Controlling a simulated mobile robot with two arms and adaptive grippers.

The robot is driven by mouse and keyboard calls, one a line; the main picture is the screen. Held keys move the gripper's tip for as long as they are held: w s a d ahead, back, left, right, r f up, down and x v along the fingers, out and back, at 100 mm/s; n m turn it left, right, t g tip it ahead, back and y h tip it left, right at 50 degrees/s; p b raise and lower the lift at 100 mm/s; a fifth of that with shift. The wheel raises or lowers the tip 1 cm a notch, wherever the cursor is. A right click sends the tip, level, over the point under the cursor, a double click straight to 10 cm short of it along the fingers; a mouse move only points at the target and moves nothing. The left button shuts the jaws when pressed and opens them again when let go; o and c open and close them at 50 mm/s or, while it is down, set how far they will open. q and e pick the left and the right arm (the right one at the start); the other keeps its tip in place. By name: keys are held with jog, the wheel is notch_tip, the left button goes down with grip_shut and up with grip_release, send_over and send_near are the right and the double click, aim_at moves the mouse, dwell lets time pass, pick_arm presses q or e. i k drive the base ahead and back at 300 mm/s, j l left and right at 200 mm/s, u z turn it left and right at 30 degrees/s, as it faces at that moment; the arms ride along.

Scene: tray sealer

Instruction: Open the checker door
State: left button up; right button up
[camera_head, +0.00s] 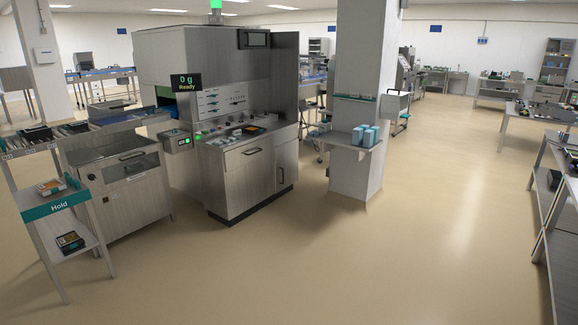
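A steel cabinet (118,195) stands at the left, below and in front of the conveyor. Its front has a dark panel with a handle (132,155) near the top, and it looks closed. A display reading "0 g Ready" (186,83) stands above and behind it. Right of it is a large steel machine (215,60) with a lower front (248,175) that has a drawer handle and a narrow door with a vertical handle (281,176); both look shut. No label shows which door is the checker door. Neither of my grippers is in view.
A "Hold" shelf rack (59,207) with small packs stands at the left front. A white pillar (358,100) with a small shelf (345,141) of blue boxes stands right of the machine. A workbench (560,180) lines the right edge. The beige floor (330,260) in front is clear.

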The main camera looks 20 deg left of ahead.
aim_at(287, 154)
jog(key=i+j+u, duration=0.25)
jog(key=i, duration=0.3)
jog(key=i+u, duration=0.25)
jog(key=i, duration=0.35)
jog(key=i+l+u, duration=0.15)
jog(key=i, duration=2.75)
